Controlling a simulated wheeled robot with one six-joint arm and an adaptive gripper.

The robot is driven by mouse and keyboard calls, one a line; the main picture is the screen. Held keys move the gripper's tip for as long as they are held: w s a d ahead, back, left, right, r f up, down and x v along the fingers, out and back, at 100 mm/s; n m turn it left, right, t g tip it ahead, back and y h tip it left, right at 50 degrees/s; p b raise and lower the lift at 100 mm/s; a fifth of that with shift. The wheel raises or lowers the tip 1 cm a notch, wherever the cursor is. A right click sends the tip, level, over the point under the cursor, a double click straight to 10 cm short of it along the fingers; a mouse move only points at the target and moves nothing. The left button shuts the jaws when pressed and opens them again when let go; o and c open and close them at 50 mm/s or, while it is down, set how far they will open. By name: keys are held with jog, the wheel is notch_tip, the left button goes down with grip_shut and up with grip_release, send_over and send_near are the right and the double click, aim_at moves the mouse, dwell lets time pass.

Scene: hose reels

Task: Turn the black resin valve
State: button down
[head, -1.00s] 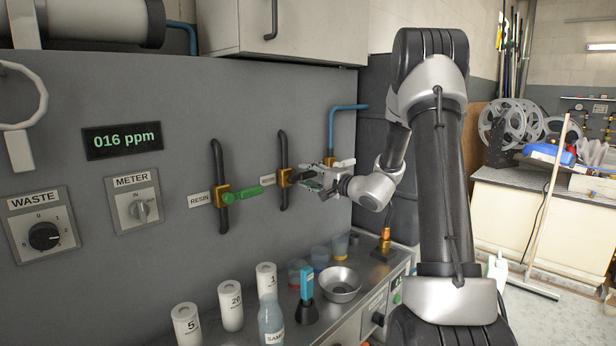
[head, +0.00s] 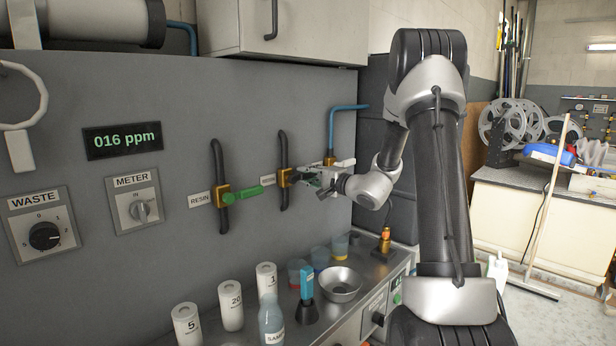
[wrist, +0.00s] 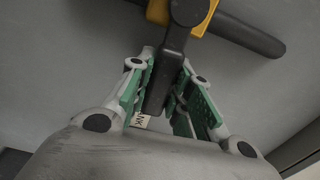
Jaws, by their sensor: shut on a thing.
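A brass valve (head: 283,178) with a black lever (wrist: 162,85) sits on a dark vertical pipe. My gripper (head: 308,179) reaches it from the right. In the wrist view the lever runs down between my green-padded fingers, which are shut on it. A small label there shows only part of its lettering, seemingly "NK". To the left, another brass valve (head: 221,194) has a green lever (head: 243,194) pointing right, beside a label (head: 200,200) reading RESIN. The label beside the held valve is too small to read in the head view.
A display (head: 122,140) reads 016 ppm above the METER knob (head: 141,209) and WASTE knob (head: 44,236). Below, the steel counter holds white numbered containers (head: 231,306), a bottle (head: 271,320), a blue-handled tool (head: 306,290) and a metal bowl (head: 341,285). A blue pipe (head: 333,130) rises behind my gripper.

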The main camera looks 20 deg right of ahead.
jog(key=shift+a+r+n, duration=0.1)
jog(key=shift+r+n, duration=0.6)
jog(key=shift+n, duration=0.5)
jog(key=n, duration=0.1)
jog(key=r+n, duration=0.1)
jog(key=shift+s+a+r+n, duration=0.15)
jog(key=shift+a+r+n, duration=0.1)
jog(key=shift+n, duration=0.15)
jog(key=n, duration=0.1)
jog(key=a+r+n, duration=0.1)
jog(key=n, duration=0.1)
jog(key=r+n, duration=0.1)
jog(key=shift+s+a+n, duration=0.3)
jog(key=shift+s, duration=0.05)
jog(key=a+n, duration=0.1)
jog(key=r+n, duration=0.1)
jog(key=n, duration=0.1)
jog(key=shift+s+a, duration=0.3)
jog(key=shift+a, duration=0.05)
jog(key=shift+s+a+r+n, duration=0.15)
jog(key=shift+a+n, duration=0.25)
jog(key=shift+n, duration=0.45)
jog(key=shift+s+a+n, duration=0.2)
jog(key=shift+a+n, duration=0.15)
jog(key=shift+n, duration=0.45)
jog(key=shift+s+a+r+n, duration=0.15)
jog(key=shift+a+n, duration=0.25)
jog(key=shift+n, duration=0.45)
jog(key=shift+f, duration=0.1)
